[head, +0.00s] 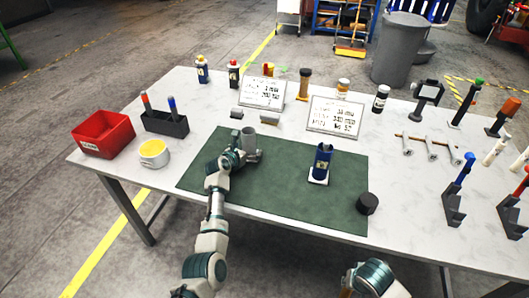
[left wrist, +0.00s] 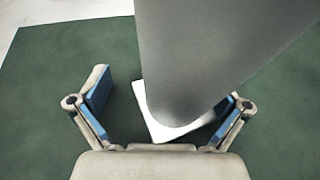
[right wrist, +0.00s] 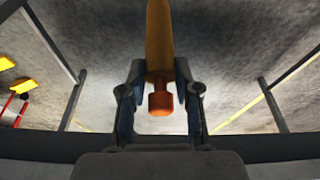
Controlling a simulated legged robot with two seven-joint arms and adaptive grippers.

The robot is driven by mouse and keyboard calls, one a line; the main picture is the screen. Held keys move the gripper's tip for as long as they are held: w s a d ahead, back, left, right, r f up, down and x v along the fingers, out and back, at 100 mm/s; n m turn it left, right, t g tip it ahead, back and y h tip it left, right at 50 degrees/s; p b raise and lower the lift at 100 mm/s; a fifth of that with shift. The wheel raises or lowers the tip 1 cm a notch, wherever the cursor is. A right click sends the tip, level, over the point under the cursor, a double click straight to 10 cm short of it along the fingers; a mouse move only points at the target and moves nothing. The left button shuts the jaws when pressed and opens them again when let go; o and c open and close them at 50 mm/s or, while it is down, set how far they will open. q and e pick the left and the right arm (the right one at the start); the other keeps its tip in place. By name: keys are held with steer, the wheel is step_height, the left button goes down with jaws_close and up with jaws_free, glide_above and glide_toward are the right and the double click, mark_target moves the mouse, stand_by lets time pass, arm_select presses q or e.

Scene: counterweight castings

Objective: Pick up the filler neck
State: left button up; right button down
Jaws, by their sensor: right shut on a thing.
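The filler neck, seemingly the grey tube (head: 251,146), stands on the green mat (head: 300,205). In the left wrist view the grey tube (left wrist: 190,60) looms large and leans across the picture, with a white square plate (left wrist: 148,118) at its lower end. My left gripper (head: 238,158) is at the tube; its fingers (left wrist: 165,108) are spread on either side of the tube's lower end, the right one close to its surface. My right gripper (right wrist: 160,95) is shut on an amber-orange rod with a knobbed end (right wrist: 160,45), off the table's front edge.
A blue holder (head: 322,160) on a white plate and a black puck (head: 367,203) are on the mat's right side. Two label boards (head: 335,117) stand behind. A yellow cup (head: 154,153), red bin (head: 103,135) and dark rack (head: 165,123) are at left. Upright tools crowd the right.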

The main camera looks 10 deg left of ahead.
arm_select(q)
steer(key=shift+d, duration=0.75)
steer(key=shift+c, duration=0.5)
arm_select(e)
steer(key=shift+d+f, duration=0.15)
steer(key=shift+d, duration=0.5)
arm_select(q)
steer(key=shift+d+r, duration=0.1)
steer(key=shift+d, duration=0.05)
steer(key=c, duration=0.4)
arm_select(e)
steer(key=shift+d, duration=0.15)
arm_select(q)
steer(key=shift+a, duration=0.2)
steer(key=c, duration=0.8)
arm_select(e)
steer(key=shift+a, duration=0.2)
arm_select(q)
steer(key=shift+a, duration=0.2)
steer(key=shift+c, duration=0.9)
arm_select(e)
steer(key=shift+a, duration=0.15)
arm_select(q)
steer(key=shift+a, duration=0.2)
arm_select(e)
steer(key=shift+a, duration=0.15)
arm_select(q)
steer(key=shift+d, duration=0.1)
